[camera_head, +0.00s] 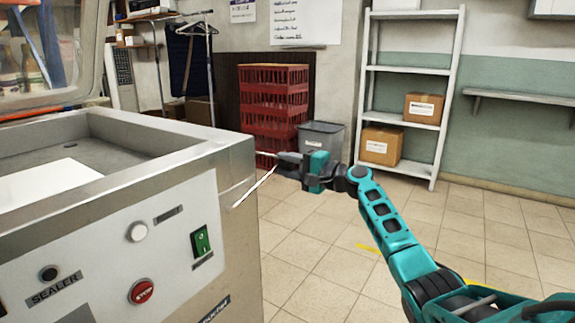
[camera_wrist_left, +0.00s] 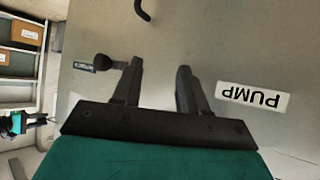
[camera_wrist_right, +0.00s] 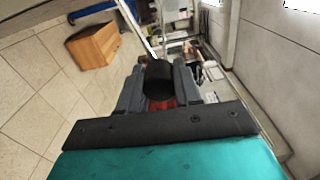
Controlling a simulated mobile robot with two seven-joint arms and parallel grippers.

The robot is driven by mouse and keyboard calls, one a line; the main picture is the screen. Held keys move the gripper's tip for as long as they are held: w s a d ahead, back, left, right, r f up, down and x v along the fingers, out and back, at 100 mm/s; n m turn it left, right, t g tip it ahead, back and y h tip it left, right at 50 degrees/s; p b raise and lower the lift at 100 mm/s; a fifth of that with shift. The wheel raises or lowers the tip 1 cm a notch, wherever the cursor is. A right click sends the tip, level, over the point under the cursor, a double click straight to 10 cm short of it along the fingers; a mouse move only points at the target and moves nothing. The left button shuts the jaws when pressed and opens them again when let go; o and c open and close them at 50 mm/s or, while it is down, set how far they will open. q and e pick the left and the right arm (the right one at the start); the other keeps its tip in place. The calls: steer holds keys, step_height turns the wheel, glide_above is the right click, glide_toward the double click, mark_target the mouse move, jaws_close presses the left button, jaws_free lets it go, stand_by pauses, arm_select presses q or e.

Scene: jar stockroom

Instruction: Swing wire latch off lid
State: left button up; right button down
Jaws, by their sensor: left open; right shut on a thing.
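The wire latch (camera_head: 256,186) shows in the head view as thin pale rods between the right side of the steel sealer (camera_head: 236,160) and my right gripper (camera_head: 286,160). My right gripper is shut on the latch's black grip (camera_wrist_right: 158,80), seen between the fingers in the right wrist view with a metal rod running up from it. The sealer's clear, grey-framed lid (camera_head: 98,40) stands raised at the upper left. I cannot tell whether the wire touches the machine. My left gripper (camera_wrist_left: 157,80) is open and empty before a grey panel with a PUMP label (camera_wrist_left: 253,98).
A black knob (camera_wrist_left: 101,60) is close to a left fingertip. The sealer front carries a red STOP button (camera_head: 142,291) and a green switch (camera_head: 201,240). Red crates (camera_head: 274,95), a grey bin (camera_head: 322,140) and a white shelf (camera_head: 414,70) stand behind.

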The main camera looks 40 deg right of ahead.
steer(key=c, duration=1)
jaws_free()
steer(key=shift+d+f, duration=0.15)
steer(key=shift+d, duration=0.1)
steer(key=shift+o, duration=1.1)
steer(key=shift+a, duration=0.1)
steer(key=p+v, duration=0.1)
steer(key=v, duration=1.2)
steer(key=shift+p, duration=0.3)
steer(key=shift+a, duration=0.1)
